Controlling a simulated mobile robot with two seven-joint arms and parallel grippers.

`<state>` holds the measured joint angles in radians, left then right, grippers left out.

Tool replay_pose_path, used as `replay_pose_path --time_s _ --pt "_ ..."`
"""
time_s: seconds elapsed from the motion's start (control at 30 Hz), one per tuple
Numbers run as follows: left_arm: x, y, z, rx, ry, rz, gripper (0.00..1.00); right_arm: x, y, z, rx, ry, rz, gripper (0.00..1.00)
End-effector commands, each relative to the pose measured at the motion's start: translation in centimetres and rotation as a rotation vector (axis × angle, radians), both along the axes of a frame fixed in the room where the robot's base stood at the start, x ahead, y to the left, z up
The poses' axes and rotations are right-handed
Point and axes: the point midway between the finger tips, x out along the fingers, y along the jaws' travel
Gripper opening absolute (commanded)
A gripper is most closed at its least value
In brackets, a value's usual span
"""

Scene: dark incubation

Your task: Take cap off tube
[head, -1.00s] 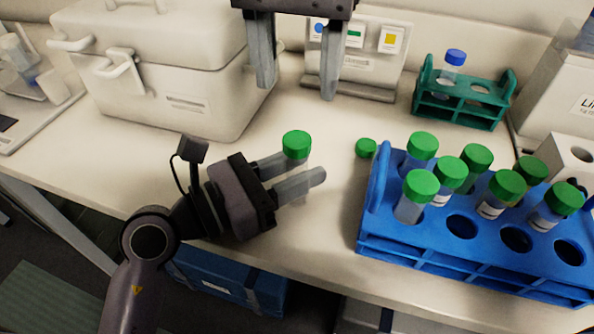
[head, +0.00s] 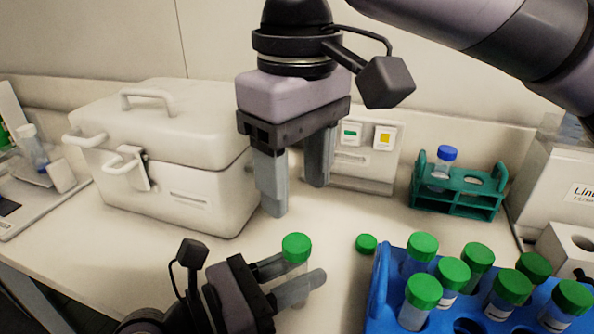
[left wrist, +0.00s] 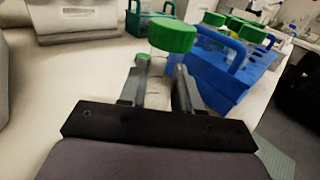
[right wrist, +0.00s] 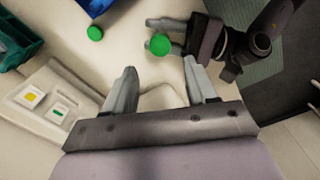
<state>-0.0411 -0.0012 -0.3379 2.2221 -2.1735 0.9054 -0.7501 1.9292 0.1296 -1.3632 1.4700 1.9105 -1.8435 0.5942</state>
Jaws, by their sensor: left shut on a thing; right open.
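A clear tube with a green cap (head: 296,247) stands upright between the fingers of my left gripper (head: 290,279), which is shut on it. The green cap also shows in the left wrist view (left wrist: 173,36), above the fingertips. In the right wrist view the cap (right wrist: 160,44) lies beyond the fingertips, seen from above. My right gripper (head: 294,200) is open and empty, pointing down above and slightly behind the capped tube, apart from it. A loose green cap (head: 366,244) lies on the bench right of the held tube; it also shows in the right wrist view (right wrist: 95,33).
A blue rack (head: 381,290) with several green-capped tubes stands at the right. A teal rack (head: 462,203) with a blue-capped tube stands behind it. A white case (head: 185,190) sits at the back left. A switch box (head: 365,160) is behind my right gripper.

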Motion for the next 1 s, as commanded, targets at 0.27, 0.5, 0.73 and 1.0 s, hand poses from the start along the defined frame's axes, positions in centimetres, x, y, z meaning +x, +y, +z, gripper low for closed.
replay_pose_path --time_s 0.27,0.5,0.73,1.0 --pt "0.0 0.0 0.0 0.000 0.000 0.000 0.00 0.0 0.0 -2.3 -0.003 0.003 0.036 0.56" --pt "0.0 0.0 0.0 0.000 0.000 0.000 0.00 0.0 0.0 -6.0 -0.002 0.002 0.035 0.56" --pt "0.0 0.0 0.0 0.000 0.000 0.000 0.00 0.0 0.0 -7.8 -0.001 -0.001 0.033 0.56" --pt "0.0 0.0 0.0 0.000 0.000 0.000 0.00 0.0 0.0 -8.0 -0.001 -0.001 0.033 0.56"
